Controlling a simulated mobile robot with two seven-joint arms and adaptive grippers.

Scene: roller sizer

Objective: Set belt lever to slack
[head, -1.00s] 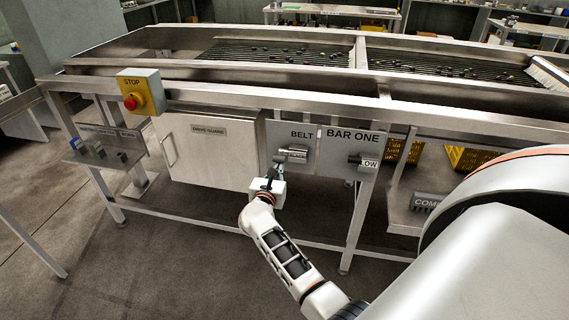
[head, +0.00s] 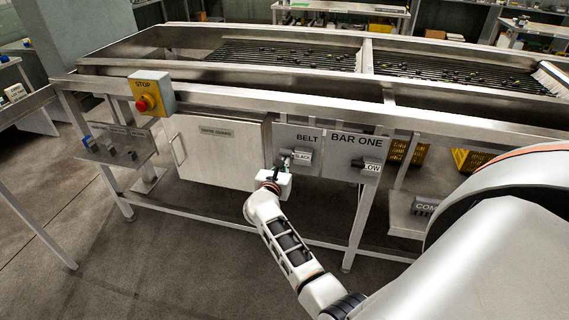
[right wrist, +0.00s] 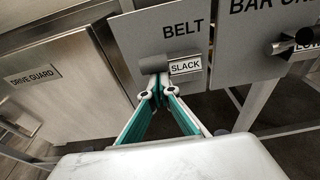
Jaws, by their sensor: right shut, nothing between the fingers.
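The belt lever (head: 300,155) sits on a grey panel labelled BELT, and a SLACK label shows beside its handle. In the right wrist view the lever's dark grey cylindrical handle (right wrist: 153,64) lies to the left of the SLACK label (right wrist: 185,67). My right gripper (head: 282,164) is at the lever, just below it. In the right wrist view the teal-padded fingers (right wrist: 157,84) come together at their tips, just under the handle, with nothing held between them. Whether the tips touch the handle I cannot tell. My left gripper is not in view.
The BAR ONE panel (head: 352,150) with its own lever, labelled LOW, is just to the right. The drive guard door (head: 220,150) is to the left. A red stop button (head: 146,103) sits on a yellow box further left. A steel frame rail runs above the panels.

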